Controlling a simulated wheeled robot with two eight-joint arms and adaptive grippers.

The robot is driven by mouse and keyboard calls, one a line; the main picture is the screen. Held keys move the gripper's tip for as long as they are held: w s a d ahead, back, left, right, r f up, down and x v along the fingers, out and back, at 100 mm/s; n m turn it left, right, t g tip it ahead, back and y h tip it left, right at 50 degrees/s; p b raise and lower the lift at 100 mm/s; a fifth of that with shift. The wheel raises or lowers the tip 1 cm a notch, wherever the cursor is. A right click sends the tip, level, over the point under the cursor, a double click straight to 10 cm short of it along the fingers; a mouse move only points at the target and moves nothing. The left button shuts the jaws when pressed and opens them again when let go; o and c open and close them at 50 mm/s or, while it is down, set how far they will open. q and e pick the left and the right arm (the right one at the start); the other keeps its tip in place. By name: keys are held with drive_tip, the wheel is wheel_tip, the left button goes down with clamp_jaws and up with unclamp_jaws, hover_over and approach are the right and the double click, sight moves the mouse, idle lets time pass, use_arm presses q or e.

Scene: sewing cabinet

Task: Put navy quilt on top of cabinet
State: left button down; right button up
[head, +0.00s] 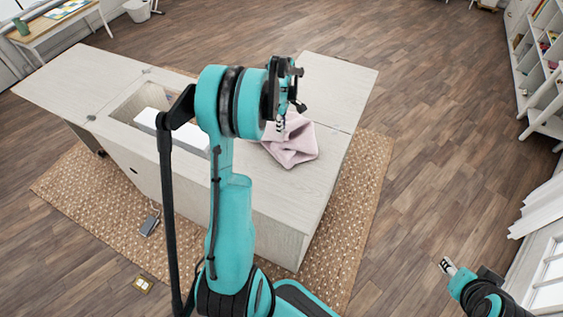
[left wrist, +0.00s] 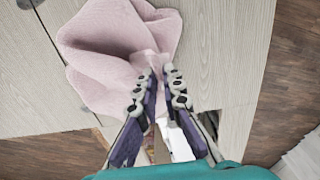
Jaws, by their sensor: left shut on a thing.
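No navy quilt shows in either view. A crumpled pale pink cloth (head: 295,150) lies on the light wood top of the cabinet (head: 85,78), on its right part. My left gripper (head: 283,122) is above the cabinet at the cloth's upper left edge. In the left wrist view, my left gripper (left wrist: 160,76) is shut on a fold of the pink cloth (left wrist: 110,45), with the rest spread beyond the fingertips. My right gripper (head: 447,266) is low at the right, over the floor and away from the cabinet; its opening is too small to judge.
The cabinet has a recess (head: 125,108) with a white object inside, partly hidden by my left arm. A woven rug (head: 85,200) lies under the cabinet. A grey item (head: 149,226) and a yellowish item (head: 143,284) lie low in front. White shelves (head: 540,75) stand at right.

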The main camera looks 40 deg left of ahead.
use_arm(q)
drive_tip(key=s+d+f+b, duration=0.2)
drive_tip(key=s+d+f, duration=0.1)
drive_tip(key=f, duration=0.1)
drive_tip(key=s+d+f+b, duration=0.2)
drive_tip(key=s+d+f, duration=0.1)
drive_tip(key=s+f, duration=0.1)
drive_tip(key=s+d+f+b, duration=0.2)
drive_tip(key=s+d+f, duration=0.1)
drive_tip(key=f, duration=0.1)
drive_tip(key=shift+s+f+b, duration=0.1)
drive_tip(key=shift+s+b, duration=0.05)
drive_tip(key=shift+b, duration=0.25)
drive_tip(key=shift+s+d+f, duration=0.35)
drive_tip(key=shift+s, duration=0.1)
drive_tip(key=c, duration=1.3)
unclamp_jaws()
